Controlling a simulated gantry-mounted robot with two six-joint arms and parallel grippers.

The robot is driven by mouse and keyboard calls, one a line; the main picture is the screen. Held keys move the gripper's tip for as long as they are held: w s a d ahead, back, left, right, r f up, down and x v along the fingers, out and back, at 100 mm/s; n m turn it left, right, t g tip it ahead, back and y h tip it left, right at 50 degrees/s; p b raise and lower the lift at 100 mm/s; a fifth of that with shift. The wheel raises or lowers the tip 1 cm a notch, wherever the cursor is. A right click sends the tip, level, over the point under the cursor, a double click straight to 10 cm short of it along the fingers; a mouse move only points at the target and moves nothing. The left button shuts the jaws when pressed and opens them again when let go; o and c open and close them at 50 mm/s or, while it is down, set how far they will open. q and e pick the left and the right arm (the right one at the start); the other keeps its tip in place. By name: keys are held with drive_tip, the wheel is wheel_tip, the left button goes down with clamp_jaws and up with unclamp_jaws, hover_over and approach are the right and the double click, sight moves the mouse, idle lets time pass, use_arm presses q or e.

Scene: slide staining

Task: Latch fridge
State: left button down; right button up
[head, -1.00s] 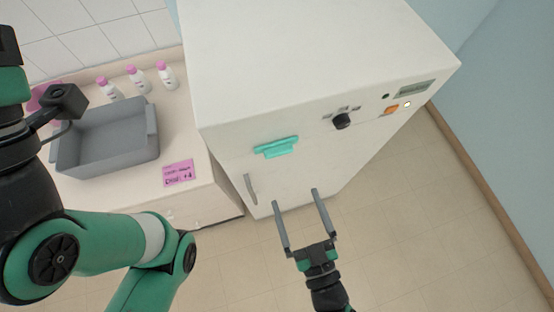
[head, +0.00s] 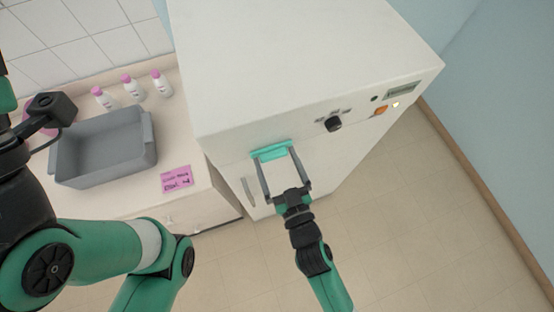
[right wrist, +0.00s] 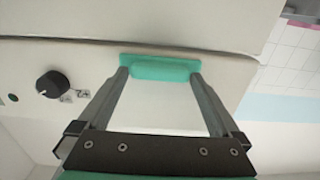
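The white fridge (head: 300,75) stands in the middle of the head view, its door closed as far as I can see. A teal latch (head: 271,151) sits high on its front; in the right wrist view the latch (right wrist: 160,68) lies between my fingertips. My right gripper (head: 276,160) is open, with one finger near each end of the latch; I cannot tell whether they touch it. The right wrist view shows the gripper (right wrist: 160,75) with fingers apart. My left gripper is not in view; only part of the left arm shows at the left.
A grey door handle (head: 248,191) is left of my right gripper. A black knob (head: 333,124) sits right of the latch. A grey bin (head: 105,150), several pink-capped bottles (head: 131,86) and a pink note (head: 177,179) are on the counter. Floor at the right is clear.

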drive_tip(key=c, duration=1)
drive_tip(key=shift+n, duration=0.4)
drive_tip(key=n, duration=0.3)
drive_tip(key=shift+a+n+p, duration=0.1)
drive_tip(key=shift+n+p, duration=0.2)
drive_tip(key=shift+p, duration=0.1)
drive_tip(key=n, duration=0.4)
drive_tip(key=shift+n+p, duration=0.3)
drive_tip(key=shift+p, duration=0.1)
drive_tip(key=n, duration=0.4)
drive_tip(key=shift+a+p, duration=0.15)
drive_tip(key=shift+p, duration=0.2)
drive_tip(key=shift+f+n+p, duration=0.15)
drive_tip(key=shift+n+p, duration=0.15)
drive_tip(key=shift+n, duration=2.2)
